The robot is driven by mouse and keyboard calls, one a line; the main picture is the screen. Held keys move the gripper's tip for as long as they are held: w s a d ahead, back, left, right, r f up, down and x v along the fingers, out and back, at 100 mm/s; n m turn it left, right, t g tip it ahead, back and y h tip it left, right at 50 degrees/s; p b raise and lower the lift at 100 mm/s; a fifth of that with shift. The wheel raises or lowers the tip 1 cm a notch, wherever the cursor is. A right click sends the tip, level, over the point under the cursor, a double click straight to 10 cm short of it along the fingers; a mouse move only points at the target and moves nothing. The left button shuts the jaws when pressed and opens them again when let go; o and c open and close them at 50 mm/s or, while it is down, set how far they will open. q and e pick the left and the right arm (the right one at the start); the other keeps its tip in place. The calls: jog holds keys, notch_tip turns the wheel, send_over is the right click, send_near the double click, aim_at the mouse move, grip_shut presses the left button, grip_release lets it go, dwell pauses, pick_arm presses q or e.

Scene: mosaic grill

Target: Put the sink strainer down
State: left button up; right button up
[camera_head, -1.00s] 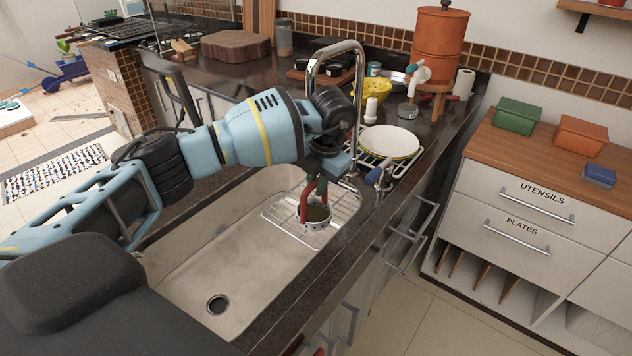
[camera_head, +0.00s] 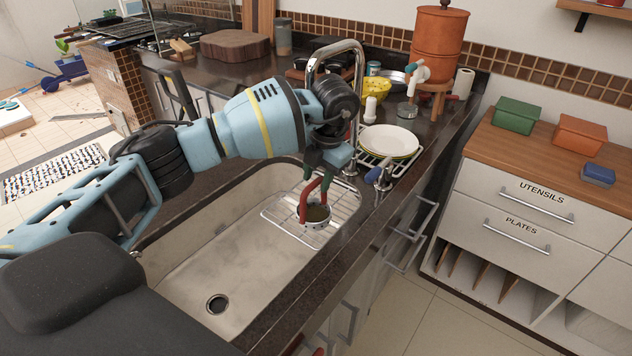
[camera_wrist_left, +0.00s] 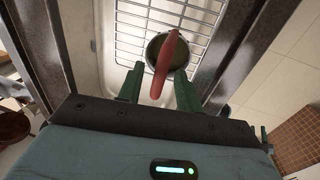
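The sink strainer (camera_head: 315,217) is a small metal cup with a red arched handle. It sits upright on the wire rack (camera_head: 283,222) at the far end of the sink (camera_head: 190,275). In the left wrist view the strainer (camera_wrist_left: 153,50) shows over the rack (camera_wrist_left: 133,22), its red handle rising towards the camera. My left gripper (camera_head: 319,178) is just above the strainer. In the wrist view its two green fingers (camera_wrist_left: 159,72) stand apart on either side of the handle, with gaps visible, so it looks open. My right gripper is not in view.
The curved faucet (camera_head: 357,90) rises beside my left wrist. A dish rack with plates (camera_head: 388,140) and a yellow bowl (camera_head: 370,91) stand beyond the sink. The near sink floor around the drain (camera_head: 217,303) is clear.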

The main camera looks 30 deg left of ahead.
pick_arm(q)
jog(key=shift+s+d+r, duration=0.1)
jog(key=shift+d+r, duration=0.1)
jog(key=shift+r, duration=0.7)
jog(key=shift+w+d+r, duration=0.1)
jog(key=shift+d+r, duration=0.05)
jog(key=shift+r, duration=0.75)
jog(key=shift+s+d+r, duration=0.1)
jog(key=shift+d+r, duration=0.1)
jog(key=shift+r, duration=0.7)
jog(key=shift+f, duration=0.1)
